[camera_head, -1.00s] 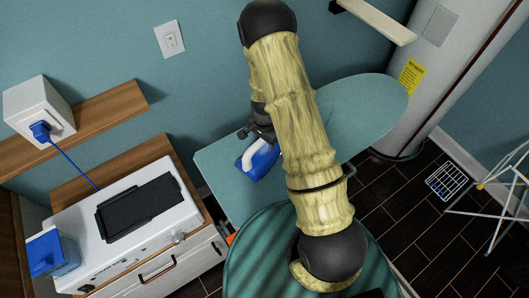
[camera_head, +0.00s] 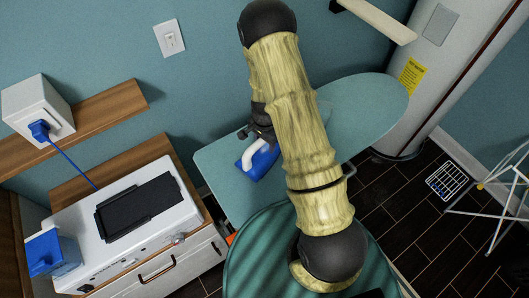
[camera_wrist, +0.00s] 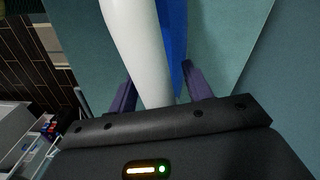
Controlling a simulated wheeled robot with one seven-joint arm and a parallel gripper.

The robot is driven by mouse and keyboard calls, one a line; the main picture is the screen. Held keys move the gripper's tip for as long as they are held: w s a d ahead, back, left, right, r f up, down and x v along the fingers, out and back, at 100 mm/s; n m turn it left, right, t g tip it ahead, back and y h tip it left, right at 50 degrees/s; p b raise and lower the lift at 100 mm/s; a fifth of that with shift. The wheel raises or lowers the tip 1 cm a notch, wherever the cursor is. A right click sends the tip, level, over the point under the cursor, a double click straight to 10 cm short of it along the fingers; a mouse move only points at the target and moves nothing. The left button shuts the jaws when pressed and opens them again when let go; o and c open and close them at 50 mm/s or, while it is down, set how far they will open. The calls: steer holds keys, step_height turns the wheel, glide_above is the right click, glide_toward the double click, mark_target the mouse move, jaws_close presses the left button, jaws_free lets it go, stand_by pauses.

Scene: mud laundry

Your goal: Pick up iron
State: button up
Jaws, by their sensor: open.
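The iron (camera_head: 262,162), blue with a white handle, sits on the teal ironing board (camera_head: 220,182). My gripper (camera_head: 250,134) is at the iron's far end in the head view, partly hidden by my arm. In the wrist view the iron's white handle (camera_wrist: 134,45) runs down between the two dark fingers of my gripper (camera_wrist: 158,88), with the blue body (camera_wrist: 174,35) beside it. The fingers are apart, with a gap visible on the left side of the handle. The gripper is open around the handle.
A white cabinet (camera_head: 206,262) with a black pad (camera_head: 140,205) and a blue box (camera_head: 50,253) stands at the left. A wooden shelf (camera_head: 112,108) is on the wall. A white drying rack (camera_head: 503,205) stands at the right. Dark floor (camera_head: 410,200) shows between.

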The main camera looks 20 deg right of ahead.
jaws_close()
steer(key=shift+w+r, duration=0.1)
steer(key=shift+r, duration=0.1)
steer(key=shift+r+p, duration=0.15)
steer(key=shift+p, duration=0.2)
steer(key=shift+w+r+b, duration=0.1)
steer(key=shift+r+b, duration=0.25)
steer(key=shift+r, duration=0.1)
step_height(320, 180, up, 9)
steer(key=shift+r+b, duration=0.1)
steer(key=shift+b, duration=1.1)
